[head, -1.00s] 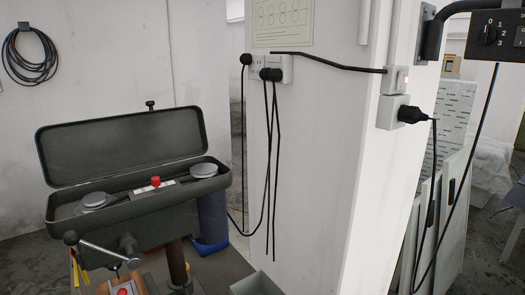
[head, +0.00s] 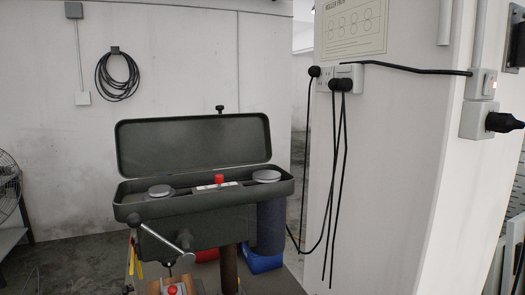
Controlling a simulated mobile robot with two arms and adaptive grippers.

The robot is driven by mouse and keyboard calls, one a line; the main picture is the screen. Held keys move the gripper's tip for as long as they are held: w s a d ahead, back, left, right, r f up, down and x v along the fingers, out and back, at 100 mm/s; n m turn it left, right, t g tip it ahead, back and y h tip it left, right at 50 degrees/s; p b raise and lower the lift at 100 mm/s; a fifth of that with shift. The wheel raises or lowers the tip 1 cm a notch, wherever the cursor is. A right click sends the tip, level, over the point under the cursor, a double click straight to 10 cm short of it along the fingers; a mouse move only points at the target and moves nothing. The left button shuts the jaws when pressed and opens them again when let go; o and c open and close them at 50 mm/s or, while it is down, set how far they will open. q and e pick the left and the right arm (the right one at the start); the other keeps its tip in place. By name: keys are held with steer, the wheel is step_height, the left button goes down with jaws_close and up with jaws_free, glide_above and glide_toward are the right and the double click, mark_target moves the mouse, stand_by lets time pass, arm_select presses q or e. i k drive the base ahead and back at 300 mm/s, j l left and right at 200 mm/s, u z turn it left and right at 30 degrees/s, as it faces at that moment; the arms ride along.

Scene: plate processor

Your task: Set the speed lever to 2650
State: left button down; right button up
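A dark green drill press (head: 215,222) stands left of centre with its top lid (head: 193,145) raised. Inside the open housing, a red knob (head: 219,179) stands up near the middle by a pale scale plate (head: 203,187); I take it for the speed lever. Its scale marks are too small to read. A grey pulley (head: 159,191) lies at the left end and another grey pulley (head: 266,176) at the right end. Neither of my grippers is in view.
A handle with a black ball (head: 134,220) juts from the press front. A red-knobbed part (head: 173,289) sits below. A white pillar with sockets (head: 345,77) and hanging black cables (head: 338,180) stands at right. A fan (head: 9,185) is far left.

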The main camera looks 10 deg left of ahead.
mark_target(219, 178)
steer(key=j, duration=0.4)
steer(key=k+j+z, duration=0.1)
steer(key=j, duration=0.35)
steer(key=k+j, duration=0.1)
steer(key=j, duration=0.3)
